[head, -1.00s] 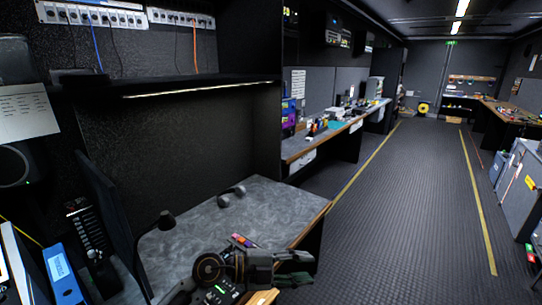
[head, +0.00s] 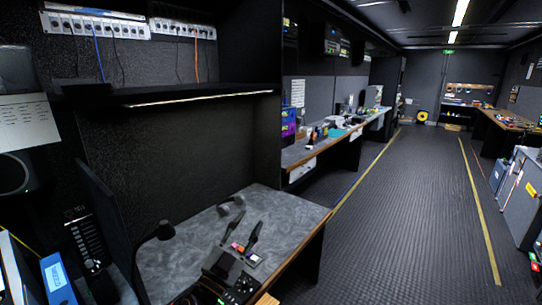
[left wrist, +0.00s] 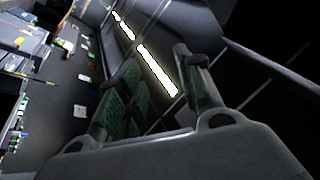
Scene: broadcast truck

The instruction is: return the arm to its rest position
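My left gripper (head: 244,222) is over the grey desk near its front edge in the head view, with its two dark fingers pointing up and spread apart. In the left wrist view the same gripper (left wrist: 156,62) shows its green-padded fingers apart, with nothing between them. That view looks toward the ceiling light strips and is tilted. My right gripper is not in view.
The grey desk (head: 185,245) lies under and behind the left gripper. Dark headphones (head: 232,203) and a small colourful item (head: 247,254) are close by it. The aisle floor (head: 410,200) at right is clear.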

